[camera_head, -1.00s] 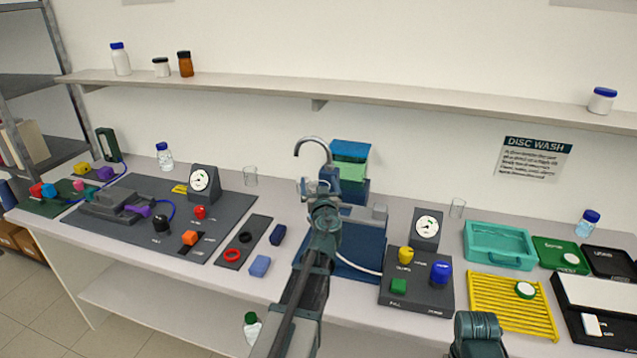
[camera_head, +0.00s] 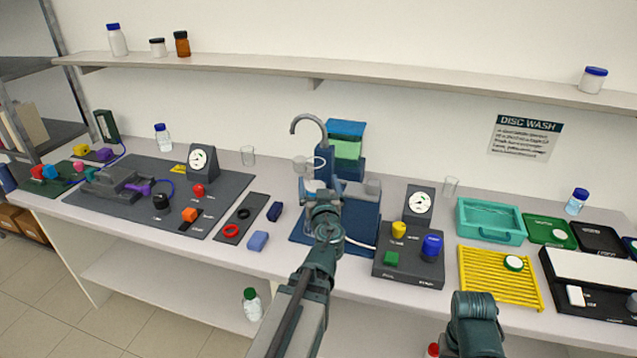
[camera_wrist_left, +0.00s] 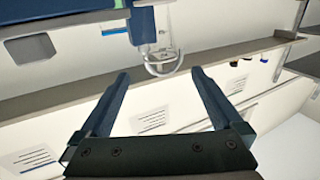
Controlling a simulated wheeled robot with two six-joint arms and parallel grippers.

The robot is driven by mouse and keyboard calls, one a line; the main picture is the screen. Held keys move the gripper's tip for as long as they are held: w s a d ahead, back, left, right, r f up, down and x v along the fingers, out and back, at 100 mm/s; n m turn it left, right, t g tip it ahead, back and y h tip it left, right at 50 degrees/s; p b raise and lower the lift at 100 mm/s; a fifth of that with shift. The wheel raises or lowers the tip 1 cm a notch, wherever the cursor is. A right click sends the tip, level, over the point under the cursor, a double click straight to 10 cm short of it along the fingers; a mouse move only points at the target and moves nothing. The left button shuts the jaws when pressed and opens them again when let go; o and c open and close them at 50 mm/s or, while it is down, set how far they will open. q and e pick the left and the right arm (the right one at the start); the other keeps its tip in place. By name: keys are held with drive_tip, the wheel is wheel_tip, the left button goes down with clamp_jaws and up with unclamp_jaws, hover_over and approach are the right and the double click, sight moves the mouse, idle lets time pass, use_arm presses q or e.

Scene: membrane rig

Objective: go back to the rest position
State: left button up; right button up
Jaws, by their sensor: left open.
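My left gripper (camera_wrist_left: 160,74) is open and empty in the left wrist view, with its two dark blue fingers spread apart. In the head view my left arm reaches up the middle, and its wrist stands in front of the blue rig (camera_head: 366,212); the fingers are mostly hidden there. The wrist view shows a clear round glass part (camera_wrist_left: 163,62) beyond the fingertips, with a visible gap between the fingers. Part of my right arm shows at the lower right of the head view, but its gripper is out of view.
The grey tap (camera_head: 305,122) stands behind my left wrist. A dark control panel (camera_head: 410,268) with coloured knobs lies to the right, near a yellow rack (camera_head: 480,292) and a teal tray (camera_head: 490,236). A grey mat (camera_head: 230,190) with equipment lies left. The wall shelf (camera_head: 420,98) runs above.

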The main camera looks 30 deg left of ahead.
idle(0.3)
use_arm(q)
drive_tip(key=s+d+f+m+g+h, duration=0.1)
drive_tip(key=s+d+f+g+h, duration=0.2)
drive_tip(key=d+f, duration=0.5)
drive_tip(key=s+d+f+m+g+h, duration=0.1)
drive_tip(key=s+d+f+m+g, duration=0.1)
drive_tip(key=s+d+f+g, duration=0.4)
drive_tip(key=s+d+f+m+g+h, duration=0.2)
drive_tip(key=s+d, duration=0.4)
drive_tip(key=d, duration=0.3)
drive_tip(key=s+d+f+m+g+h, duration=0.3)
drive_tip(key=s+d+f+m, duration=0.2)
drive_tip(key=d, duration=0.5)
drive_tip(key=shift+s+f+m+g, duration=0.4)
drive_tip(key=shift+m, duration=0.1)
